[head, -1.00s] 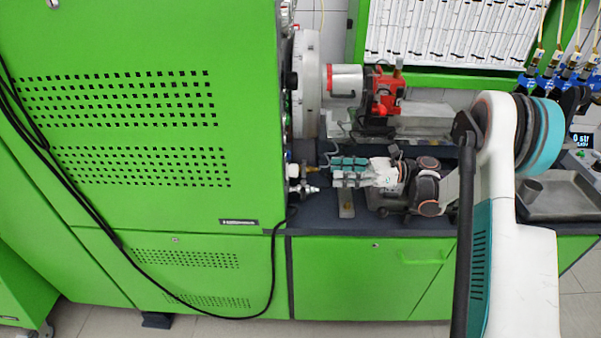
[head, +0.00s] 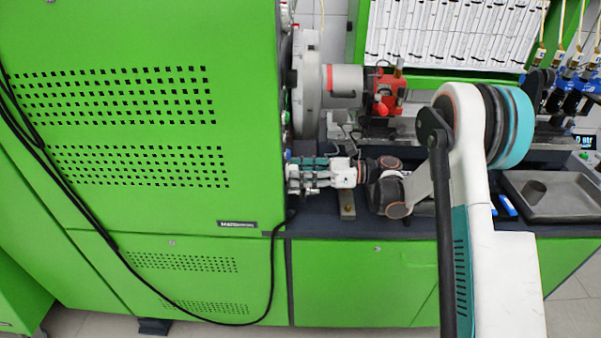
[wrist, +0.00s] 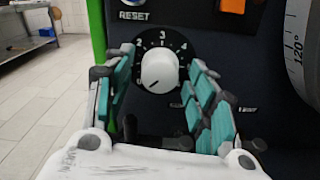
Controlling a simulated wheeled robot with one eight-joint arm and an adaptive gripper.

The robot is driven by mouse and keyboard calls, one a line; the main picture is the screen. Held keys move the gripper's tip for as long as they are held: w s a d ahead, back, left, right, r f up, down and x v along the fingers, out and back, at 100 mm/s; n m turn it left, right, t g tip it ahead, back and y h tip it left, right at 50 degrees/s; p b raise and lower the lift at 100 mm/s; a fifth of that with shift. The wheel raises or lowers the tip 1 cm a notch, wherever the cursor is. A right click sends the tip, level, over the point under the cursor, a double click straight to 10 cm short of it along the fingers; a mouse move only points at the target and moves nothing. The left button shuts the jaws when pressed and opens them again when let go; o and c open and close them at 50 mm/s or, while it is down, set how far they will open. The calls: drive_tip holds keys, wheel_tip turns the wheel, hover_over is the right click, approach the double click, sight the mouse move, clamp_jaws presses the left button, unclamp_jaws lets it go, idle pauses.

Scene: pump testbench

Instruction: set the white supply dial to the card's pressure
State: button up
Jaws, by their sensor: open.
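The white supply dial (wrist: 160,72) is a round white knob on a dark panel in the wrist view, with a black scale around it showing 2, 3 and 4. In the head view my gripper (head: 303,174) is at the right side of the green cabinet, and the dial is hidden. I cannot make out a pressure card in either view.
A RESET label and an orange switch (wrist: 232,5) sit above the dial. A large graduated disc (wrist: 305,45) is at the right. The green cabinet (head: 130,120) stands left of my gripper. A grey tray (head: 553,200) and a red fixture (head: 385,90) are on the bench.

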drive_tip(key=c, duration=1.1)
drive_tip(key=shift+o, duration=0.2)
drive_tip(key=shift+m, duration=0.3)
drive_tip(key=m+b, duration=0.4)
drive_tip(key=m, duration=3.1)
drive_tip(key=shift+r+t, duration=0.15)
drive_tip(key=shift+t, duration=0.15)
drive_tip(key=shift+m, duration=0.4)
